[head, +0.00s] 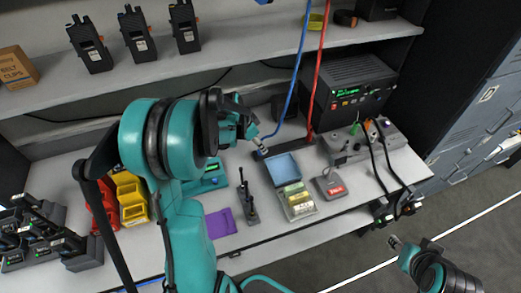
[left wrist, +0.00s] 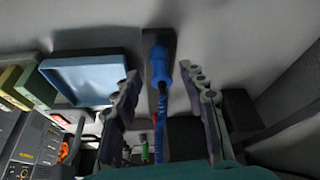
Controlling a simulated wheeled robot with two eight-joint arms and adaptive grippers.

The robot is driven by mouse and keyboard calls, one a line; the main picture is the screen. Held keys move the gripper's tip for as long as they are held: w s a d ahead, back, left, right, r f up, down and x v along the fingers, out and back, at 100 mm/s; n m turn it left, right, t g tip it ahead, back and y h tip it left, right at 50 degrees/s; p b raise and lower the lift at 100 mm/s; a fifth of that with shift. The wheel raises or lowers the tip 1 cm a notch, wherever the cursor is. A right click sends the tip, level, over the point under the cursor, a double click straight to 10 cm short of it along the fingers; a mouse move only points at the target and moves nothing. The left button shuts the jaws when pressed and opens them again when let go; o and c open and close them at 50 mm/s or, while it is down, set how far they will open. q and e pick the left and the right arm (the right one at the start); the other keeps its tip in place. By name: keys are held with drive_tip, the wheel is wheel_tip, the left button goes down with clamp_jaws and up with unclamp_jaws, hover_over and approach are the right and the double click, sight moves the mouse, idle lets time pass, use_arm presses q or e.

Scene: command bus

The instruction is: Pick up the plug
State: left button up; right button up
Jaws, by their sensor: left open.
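A blue plug (left wrist: 159,66) with a coiled blue cord stands at a dark strip (left wrist: 160,40) on the worktop. In the head view, its blue cord (head: 299,65) runs down to the strip (head: 287,147), and the plug is mostly hidden by my gripper. My left gripper (head: 262,146) is over the strip. In the left wrist view, the open fingers (left wrist: 160,72) are on either side of the plug, with visible gaps. My right gripper (head: 410,246) is low at the right, off the worktop, and its opening is unclear.
A red cord (head: 318,75) hangs close to the blue one. A radio unit (head: 350,92) stands behind to the right.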

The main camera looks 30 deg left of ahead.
use_arm(q)
drive_tip(key=shift+x, duration=0.75)
drive_tip(key=shift+r, duration=0.15)
drive_tip(key=shift+c, duration=1.2)
drive_tip(key=c, duration=0.7)
wheel_tip(320, 180, up, 4)
drive_tip(key=shift+r+p, duration=0.2)
drive_tip(key=shift+p, duration=1)
drive_tip(key=s+d+r+p, duration=0.1)
drive_tip(key=d+r, duration=0.1)
drive_tip(key=d, duration=0.1)
drive_tip(key=s+d+r+p, duration=0.1)
drive_tip(key=s+d+r, duration=0.1)
drive_tip(key=d, duration=0.2)
drive_tip(key=s+d+r+p, duration=0.1)
drive_tip(key=d+r, duration=0.1)
drive_tip(key=d, duration=0.1)
drive_tip(key=shift+s+d+r+p, duration=0.15)
drive_tip(key=shift+d+r+p, duration=0.15)
drive_tip(key=shift+d+p, duration=0.05)
